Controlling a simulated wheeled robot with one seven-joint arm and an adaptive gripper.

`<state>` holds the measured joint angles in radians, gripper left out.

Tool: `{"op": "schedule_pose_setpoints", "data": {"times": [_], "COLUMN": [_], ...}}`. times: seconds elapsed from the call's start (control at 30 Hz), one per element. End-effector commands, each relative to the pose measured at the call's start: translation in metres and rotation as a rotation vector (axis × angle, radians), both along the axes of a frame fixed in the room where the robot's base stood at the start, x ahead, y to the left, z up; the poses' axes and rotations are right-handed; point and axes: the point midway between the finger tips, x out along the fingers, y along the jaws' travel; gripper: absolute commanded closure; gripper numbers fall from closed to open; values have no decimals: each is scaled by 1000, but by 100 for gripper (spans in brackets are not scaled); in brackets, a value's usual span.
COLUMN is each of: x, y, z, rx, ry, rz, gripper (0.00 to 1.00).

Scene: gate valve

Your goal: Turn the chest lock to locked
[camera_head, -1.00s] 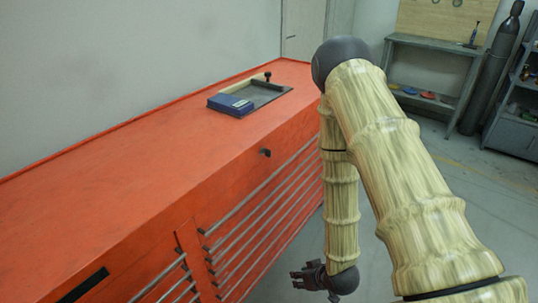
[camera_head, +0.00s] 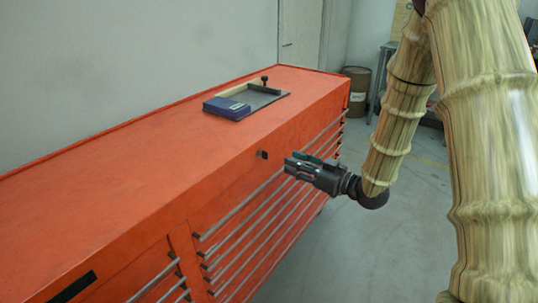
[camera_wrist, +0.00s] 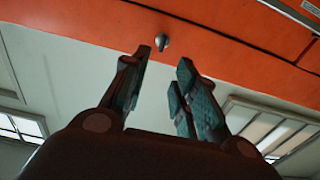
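The orange tool chest (camera_head: 150,185) runs along the wall at the left and centre. Its lock is a small dark knob (camera_head: 263,154) on the upper front face, above the drawer handles. In the wrist view the lock (camera_wrist: 162,41) is a small grey knob on the orange face, just beyond the fingertips. My gripper (camera_head: 291,164) is right of the lock, pointing left toward it with a small gap. In the wrist view its two fingers (camera_wrist: 163,62) are apart with nothing between them. The exact turn of the lock is too small to read.
A blue and grey tray-like device (camera_head: 245,101) lies on the chest top. Long metal drawer handles (camera_head: 262,215) stick out below the lock. A brown barrel (camera_head: 356,84) stands by the far wall. Open floor lies right of the chest.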

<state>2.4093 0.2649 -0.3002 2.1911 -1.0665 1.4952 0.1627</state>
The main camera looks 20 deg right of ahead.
Motion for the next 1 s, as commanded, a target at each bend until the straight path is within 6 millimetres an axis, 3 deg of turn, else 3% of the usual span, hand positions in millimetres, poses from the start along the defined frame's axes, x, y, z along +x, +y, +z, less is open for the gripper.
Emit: {"op": "schedule_pose_setpoints", "data": {"times": [0.6,1.0], "x": [70,78], "y": [55,61], "z": [0,-1], "rx": [-2,0], "ry": [1,2], "rz": [0,-1], "gripper": [71,71]}}
